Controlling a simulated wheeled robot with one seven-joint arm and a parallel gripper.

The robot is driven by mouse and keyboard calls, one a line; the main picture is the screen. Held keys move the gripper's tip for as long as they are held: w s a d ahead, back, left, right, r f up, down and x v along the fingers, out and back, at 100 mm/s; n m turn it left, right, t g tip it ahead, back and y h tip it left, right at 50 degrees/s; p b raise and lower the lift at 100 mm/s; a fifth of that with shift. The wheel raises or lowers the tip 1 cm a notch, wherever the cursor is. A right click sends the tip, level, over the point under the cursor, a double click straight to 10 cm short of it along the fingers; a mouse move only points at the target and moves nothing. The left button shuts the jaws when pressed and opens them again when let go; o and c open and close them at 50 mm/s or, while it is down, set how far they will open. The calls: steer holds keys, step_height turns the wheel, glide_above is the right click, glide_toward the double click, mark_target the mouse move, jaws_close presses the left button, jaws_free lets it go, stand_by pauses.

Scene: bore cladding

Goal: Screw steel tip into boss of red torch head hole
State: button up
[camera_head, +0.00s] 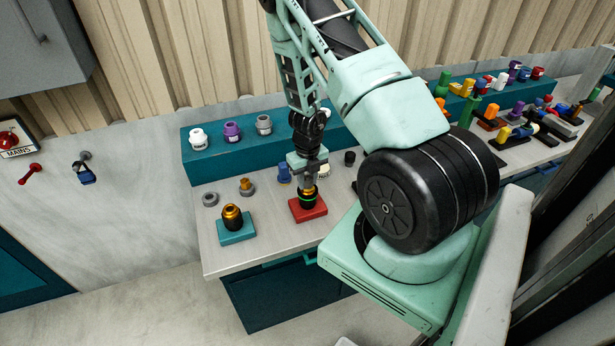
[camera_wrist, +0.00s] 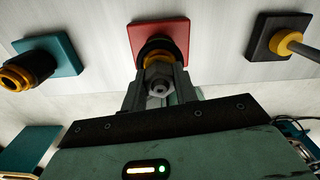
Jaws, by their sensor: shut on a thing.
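The red torch head (camera_head: 307,198) stands upright on a square red base on the bench, its dark body showing a green ring. In the wrist view the red base (camera_wrist: 172,31) is at the top middle, with a dark and orange-yellow collar in front of it. My gripper (camera_head: 308,180) is directly above this head, pointing down. In the wrist view my gripper (camera_wrist: 158,80) is shut on a grey hex-ended piece, the steel tip (camera_wrist: 160,87), lined up with the collar. The fingers hide the tip's lower end, so I cannot tell how deep it sits in the boss.
A similar head on a teal base (camera_head: 236,233) stands to the left. Loose rings (camera_head: 210,199) lie behind it. A teal shelf (camera_head: 205,153) holds white, purple and grey fittings. The right of the bench is crowded with coloured parts. The bench's front-left strip is clear.

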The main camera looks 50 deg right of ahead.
steer(key=shift+r, duration=0.1)
steer(key=shift+r+m+p, duration=0.1)
steer(key=shift+m+p, duration=0.4)
steer(key=shift+p, duration=0.05)
steer(key=shift+m, duration=0.3)
steer(key=o, duration=0.8)
steer(key=shift+f, duration=0.2)
steer(key=shift+n, duration=0.8)
